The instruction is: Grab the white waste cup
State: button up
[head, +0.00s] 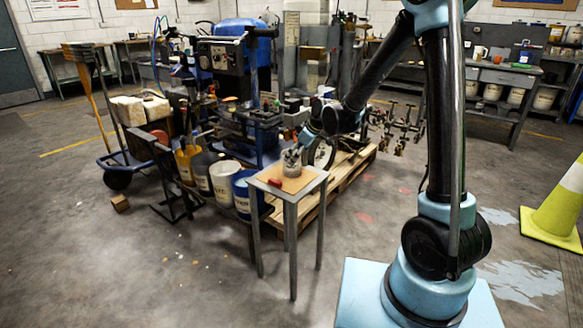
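A small whitish cup (292,169), which looks like the waste cup, stands upright on the small square metal table (263,179). My arm reaches in from the right, and my gripper (295,151) is at the cup's top. The dark fingers overlap the cup's upper part in the head view. They are too small to tell whether they touch it, or whether they are open or shut.
A small red object (275,183) lies by the cup on the tabletop's brown sheet. Buckets (224,183) and the blue striping machine (235,60) stand behind. A wooden pallet (345,175) is behind right. A yellow cone (560,210) stands far right. The front floor is clear.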

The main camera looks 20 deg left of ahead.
jog(key=shift+x, duration=2.2)
jog(key=shift+d, duration=0.1)
jog(key=shift+c, duration=0.3)
